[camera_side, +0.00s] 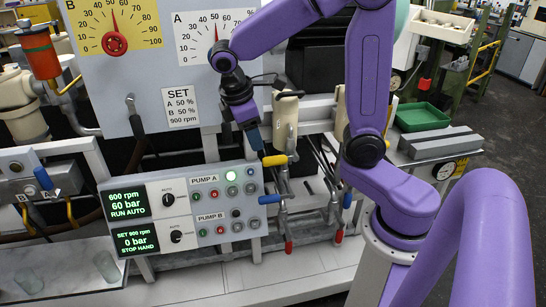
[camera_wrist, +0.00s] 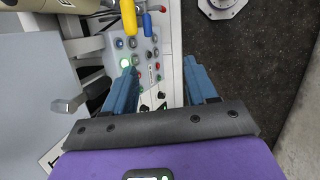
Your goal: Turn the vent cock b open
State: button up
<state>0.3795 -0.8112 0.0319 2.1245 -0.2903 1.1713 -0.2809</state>
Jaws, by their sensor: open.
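Which handle is vent cock b cannot be told for sure; no readable label marks it. A yellow handle (camera_side: 275,160) sticks out to the left of the pump pipework, just below my gripper (camera_side: 256,143). A blue handle (camera_side: 270,199) sits lower, beside the panel's right edge. In the wrist view the yellow handle (camera_wrist: 129,16) and the blue handle (camera_wrist: 147,20) show at the top, beyond the fingertips. My gripper (camera_wrist: 161,68) is open there, its two blue fingers apart with nothing between them. It appears apart from both handles.
The pump control panel (camera_side: 183,208) stands left of the handles. Two red-tipped levers (camera_side: 288,247) (camera_side: 339,237) hang lower down. A gauge board (camera_side: 165,60) rises behind on the left. A green tray (camera_side: 422,117) sits at the right. The dark floor (camera_wrist: 240,70) is clear in the wrist view.

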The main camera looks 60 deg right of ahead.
jog(key=w+d+m+g+h, duration=0.1)
jog(key=w+d, duration=0.3)
send_near(274, 158)
jog(key=x, duration=0.9)
jog(key=shift+d+f, duration=0.15)
jog(key=shift+f, duration=0.05)
grip_shut()
